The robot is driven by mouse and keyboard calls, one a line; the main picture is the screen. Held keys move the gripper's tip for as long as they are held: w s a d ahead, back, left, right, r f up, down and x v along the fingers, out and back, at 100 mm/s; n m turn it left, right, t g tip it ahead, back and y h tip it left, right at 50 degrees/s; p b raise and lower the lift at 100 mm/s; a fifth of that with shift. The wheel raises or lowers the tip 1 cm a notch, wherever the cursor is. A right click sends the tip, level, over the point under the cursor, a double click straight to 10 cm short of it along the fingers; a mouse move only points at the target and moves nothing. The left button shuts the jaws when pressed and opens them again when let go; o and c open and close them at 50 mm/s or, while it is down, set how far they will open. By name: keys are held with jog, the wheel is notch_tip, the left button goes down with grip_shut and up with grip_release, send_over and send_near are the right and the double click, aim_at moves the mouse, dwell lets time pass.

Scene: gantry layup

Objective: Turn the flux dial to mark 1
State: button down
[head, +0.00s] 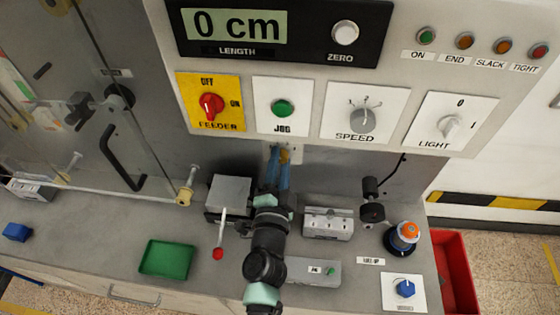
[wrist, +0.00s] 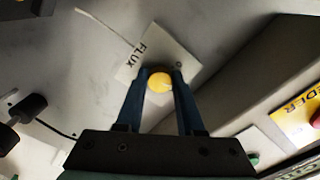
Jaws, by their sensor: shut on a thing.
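The flux dial is a round yellow knob (wrist: 160,82) on a white plate lettered FLUX (wrist: 183,58) in the wrist view. My gripper (wrist: 161,76) is shut on this knob, with one blue finger at each side of it. In the head view my gripper (head: 279,160) reaches the back wall below the control panel, and a bit of the yellow knob (head: 284,156) shows between the fingers. The plate's marks and the dial's pointer cannot be made out; the fingers and knob cover part of the plate.
The overhanging control panel (head: 320,55) with the feeder switch (head: 210,106) and speed dial (head: 363,118) is just above my gripper. A grey box (head: 229,193), a red-tipped lever (head: 218,252), a grey block (head: 328,222) and a green tray (head: 167,259) stand around my arm.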

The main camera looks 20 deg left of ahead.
jog(key=c, duration=0.5)
grip_release()
jog(key=shift+b+v, duration=1.8)
jog(key=shift+v, duration=4.7)
